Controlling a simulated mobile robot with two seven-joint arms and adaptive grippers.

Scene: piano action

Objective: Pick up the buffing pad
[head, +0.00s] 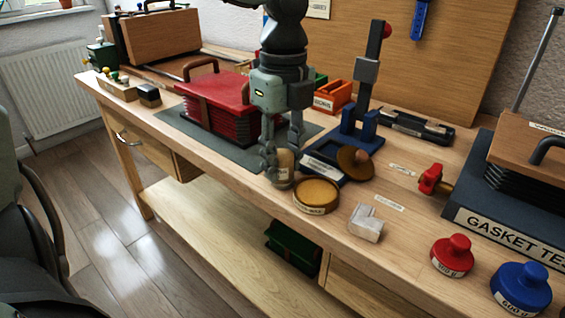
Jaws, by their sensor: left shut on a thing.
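My left gripper (282,160) reaches down over the front part of the workbench, left of a round tin. It is shut on a small tan piece with a pale label, which I take to be the buffing pad (284,167). The fingers hide part of this piece, and I cannot tell whether it touches the bench top. My right gripper is not in view.
An amber-filled tin (316,195), a brown knobbed disc (355,162) by a dark blue tray (335,170), and a pale block (366,222) stand close by. Red bellows (215,100) are behind. Red (452,255) and blue (521,288) weights stand at front right.

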